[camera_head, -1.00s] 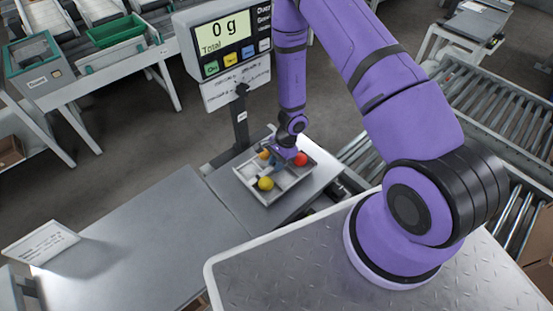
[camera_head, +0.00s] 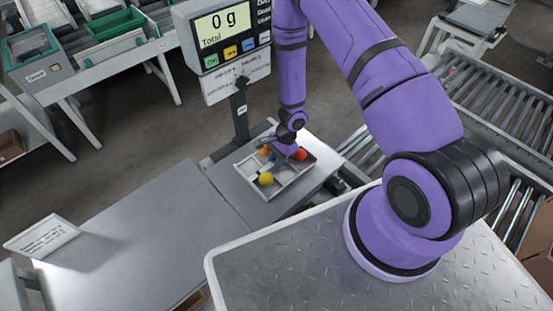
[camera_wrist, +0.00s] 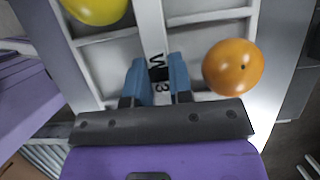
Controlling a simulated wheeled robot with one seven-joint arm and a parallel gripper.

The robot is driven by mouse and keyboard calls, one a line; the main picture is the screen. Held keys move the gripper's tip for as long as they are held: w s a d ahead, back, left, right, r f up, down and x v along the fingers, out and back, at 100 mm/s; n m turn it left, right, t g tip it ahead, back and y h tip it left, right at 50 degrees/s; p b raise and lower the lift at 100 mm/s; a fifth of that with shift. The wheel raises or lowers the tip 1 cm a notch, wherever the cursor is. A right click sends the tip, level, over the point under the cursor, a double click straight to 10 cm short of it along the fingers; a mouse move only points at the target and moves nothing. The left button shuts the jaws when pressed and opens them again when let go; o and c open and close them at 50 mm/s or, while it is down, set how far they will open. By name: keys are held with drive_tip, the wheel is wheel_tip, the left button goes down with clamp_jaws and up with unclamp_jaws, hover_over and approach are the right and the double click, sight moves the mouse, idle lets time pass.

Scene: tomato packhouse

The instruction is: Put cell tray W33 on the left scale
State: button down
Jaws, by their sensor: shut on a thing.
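Cell tray W33 (camera_head: 250,182) is a light grey divided tray on a grey surface by the scale post. It holds a yellow ball-like fruit (camera_head: 265,179), an orange one (camera_head: 265,151) and a red one (camera_head: 301,154). My gripper (camera_head: 278,158) is down at the tray. In the wrist view its blue fingers (camera_wrist: 158,80) are shut on the tray's white middle divider (camera_wrist: 152,30), whose label is partly covered and reads "W" and "3". I cannot tell whether the tray touches the surface. The scale display (camera_head: 223,27) reads 0 g, Total.
A bare grey tabletop (camera_head: 135,235) lies to the left, with a white sign card (camera_head: 40,235) at its far left. Roller conveyors (camera_head: 500,100) run at the right. A green crate (camera_head: 117,28) stands on a bench at the back left.

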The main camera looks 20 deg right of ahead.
drive_tip(key=shift+f, duration=0.25)
drive_tip(key=c, duration=0.9)
unclamp_jaws()
drive_tip(key=shift+c, duration=0.2)
drive_tip(key=c, duration=0.3)
drive_tip(key=shift+r, duration=3.5)
